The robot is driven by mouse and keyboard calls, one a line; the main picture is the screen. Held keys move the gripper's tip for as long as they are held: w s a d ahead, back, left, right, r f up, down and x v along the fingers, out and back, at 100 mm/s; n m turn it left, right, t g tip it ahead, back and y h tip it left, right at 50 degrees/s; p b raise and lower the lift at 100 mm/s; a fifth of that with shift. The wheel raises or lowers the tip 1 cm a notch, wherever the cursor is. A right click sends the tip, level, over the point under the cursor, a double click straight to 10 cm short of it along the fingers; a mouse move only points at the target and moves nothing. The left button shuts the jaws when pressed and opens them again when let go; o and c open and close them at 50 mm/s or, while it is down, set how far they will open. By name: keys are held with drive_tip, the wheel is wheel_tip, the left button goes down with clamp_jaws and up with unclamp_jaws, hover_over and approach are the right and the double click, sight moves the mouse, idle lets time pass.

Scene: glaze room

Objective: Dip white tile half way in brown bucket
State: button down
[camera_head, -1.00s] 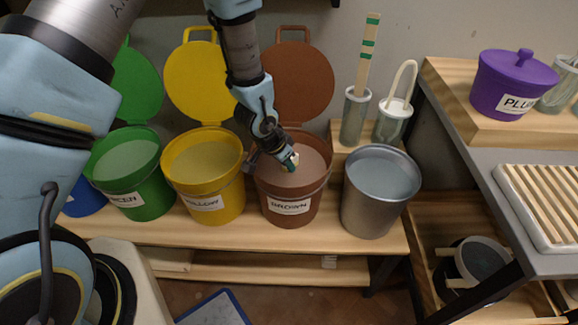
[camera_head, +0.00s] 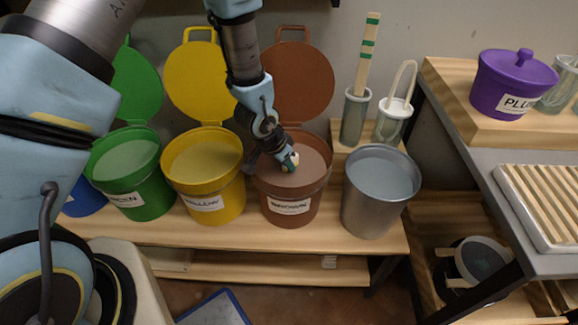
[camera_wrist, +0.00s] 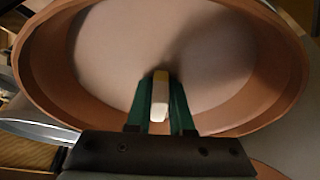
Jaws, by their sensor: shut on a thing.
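The brown bucket (camera_head: 291,211) stands on the wooden bench with its lid (camera_head: 300,80) raised behind it. It is filled with a brownish glaze (camera_head: 308,172). My gripper (camera_head: 290,161) is over the bucket's opening, inside the rim. In the wrist view, its green fingers (camera_wrist: 160,105) are shut on the white tile (camera_wrist: 160,96). The tile is seen edge-on between the fingers, its far end at the glaze. A dark shadow lies around that end, and I cannot tell how deep the tile reaches. In the head view the fingers mostly hide the tile.
The yellow bucket (camera_head: 205,202) stands close on the left, with the green bucket (camera_head: 140,195) beyond it. A metal bucket (camera_head: 375,208) of water-like liquid stands close on the right. Behind it are a measuring stick (camera_head: 367,55) and a brush holder (camera_head: 392,120). A slatted rack (camera_head: 540,205) lies far right.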

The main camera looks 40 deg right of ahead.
drive_tip(key=shift+r, duration=0.1)
drive_tip(key=shift+r+p, duration=2.55)
drive_tip(key=shift+r, duration=0.85)
drive_tip(key=shift+r+p, duration=2.1)
drive_tip(key=shift+r, duration=0.7)
